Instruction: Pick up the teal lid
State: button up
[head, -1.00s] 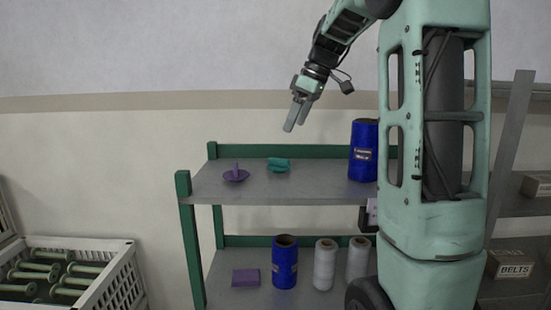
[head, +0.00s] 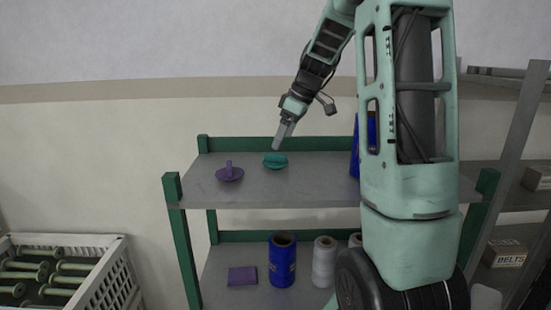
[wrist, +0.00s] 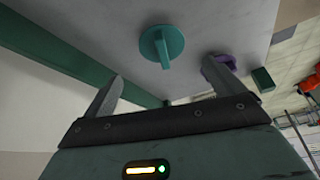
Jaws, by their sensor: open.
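The teal lid (head: 275,160) lies on the upper grey shelf, near its back edge. In the wrist view the teal lid (wrist: 161,45) shows as a round disc with a bar-shaped handle, lying ahead of and between the fingers. My gripper (head: 277,146) is just above the lid in the head view and looks apart from it. In the wrist view my gripper (wrist: 165,75) is open, with nothing between its fingers.
A purple lid (head: 229,173) lies left of the teal one; in the wrist view it (wrist: 218,72) is partly behind the right finger. The shelf's green back rail (head: 330,143) runs close behind the teal lid.

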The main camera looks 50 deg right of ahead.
aim_at(275, 154)
jog(key=shift+a+p+x, duration=0.15)
jog(key=shift+p+x, duration=0.55)
jog(key=shift+x, duration=1.05)
jog(key=shift+a+p+x, duration=0.1)
jog(key=shift+p+x, duration=0.6)
jog(key=shift+x, duration=1.05)
jog(key=shift+s, duration=0.15)
jog(key=c, duration=1)
